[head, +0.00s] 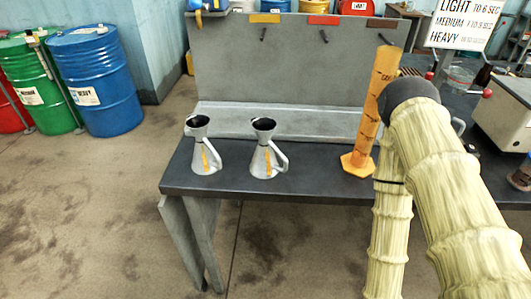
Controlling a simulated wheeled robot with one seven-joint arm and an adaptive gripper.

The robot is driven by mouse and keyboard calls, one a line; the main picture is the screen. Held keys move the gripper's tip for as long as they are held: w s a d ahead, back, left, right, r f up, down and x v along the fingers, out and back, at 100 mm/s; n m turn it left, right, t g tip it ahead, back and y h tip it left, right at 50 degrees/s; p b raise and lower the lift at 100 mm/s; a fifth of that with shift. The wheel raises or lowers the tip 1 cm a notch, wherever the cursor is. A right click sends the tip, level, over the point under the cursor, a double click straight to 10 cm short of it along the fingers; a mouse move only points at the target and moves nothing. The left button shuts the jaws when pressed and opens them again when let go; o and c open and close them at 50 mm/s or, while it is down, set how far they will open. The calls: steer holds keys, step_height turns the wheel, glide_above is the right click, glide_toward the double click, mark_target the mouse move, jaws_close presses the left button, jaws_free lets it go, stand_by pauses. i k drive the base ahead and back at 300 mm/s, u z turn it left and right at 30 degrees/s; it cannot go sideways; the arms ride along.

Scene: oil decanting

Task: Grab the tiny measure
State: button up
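Two grey metal measures with flared tops stand upright on the dark bench top: a left measure (206,150) and a right measure (266,150). Each has an orange strip on its front, and the right one shows a handle on its right side. They look nearly the same size, so I cannot tell which is the tiny one. A pale handle-like curve (460,126) shows beside my arm; what it belongs to is hidden. My yellow-sleeved arm fills the right side, and my gripper does not show.
A tall orange graduated cylinder (374,115) with a wide base stands on the bench (310,187) close left of my arm. A grey back panel (290,75) rises behind. Green (38,85) and blue (95,80) drums stand far left. Open floor lies left of the bench.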

mark_target(264, 164)
steer(key=k, duration=1.1)
steer(key=u, duration=0.55)
